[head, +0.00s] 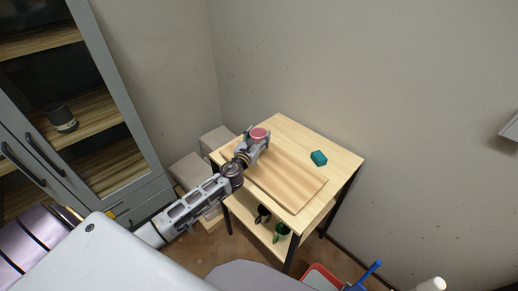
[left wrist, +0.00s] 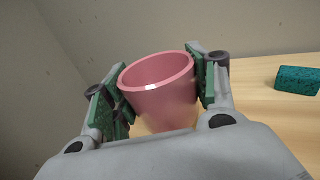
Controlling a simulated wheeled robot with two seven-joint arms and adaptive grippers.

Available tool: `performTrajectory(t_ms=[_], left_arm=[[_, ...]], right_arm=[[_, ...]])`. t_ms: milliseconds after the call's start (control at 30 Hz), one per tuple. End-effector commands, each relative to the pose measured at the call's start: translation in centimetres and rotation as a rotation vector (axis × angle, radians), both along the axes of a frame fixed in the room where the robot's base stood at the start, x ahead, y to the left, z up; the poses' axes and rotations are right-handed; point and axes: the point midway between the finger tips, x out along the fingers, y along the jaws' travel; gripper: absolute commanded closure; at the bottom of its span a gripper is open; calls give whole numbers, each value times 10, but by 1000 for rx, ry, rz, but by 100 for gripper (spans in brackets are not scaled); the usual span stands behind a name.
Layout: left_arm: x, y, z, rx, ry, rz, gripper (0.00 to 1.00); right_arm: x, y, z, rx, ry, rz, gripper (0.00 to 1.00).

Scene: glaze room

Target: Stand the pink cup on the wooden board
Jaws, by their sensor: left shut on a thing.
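The pink cup (head: 258,132) is held upright or nearly so over the far left part of the small table. My left gripper (head: 255,143) is shut on it; the left wrist view shows the pink cup (left wrist: 162,95) between the two green-padded fingers, its open rim facing up. The wooden board (head: 290,187) lies flat on the table top, partly covered by my left arm. I cannot tell whether the cup's base touches anything; its lower part is hidden. My right gripper is not in view.
A teal block (head: 319,158) sits on the table top (head: 338,165) right of the board. A black cup (head: 262,213) and a green cup (head: 281,231) stand on the lower shelf. A grey cabinet (head: 121,170) stands at left. The board's visible surface is clear.

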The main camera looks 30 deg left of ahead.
Motion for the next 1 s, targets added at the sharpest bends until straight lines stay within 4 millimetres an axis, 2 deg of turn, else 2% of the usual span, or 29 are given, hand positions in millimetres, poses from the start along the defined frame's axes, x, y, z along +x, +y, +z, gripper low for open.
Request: performTrajectory(t_ms=[33,167,633,1000], left_arm=[[0,-1,-8,-3,1,0,69],[0,0,-15,-2,-1,1,69],[0,0,-19,-1,-2,0,69],[0,0,-50,-2,-1,0,69]], right_arm=[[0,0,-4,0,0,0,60],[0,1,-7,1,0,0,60],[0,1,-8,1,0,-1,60],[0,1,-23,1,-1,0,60]])
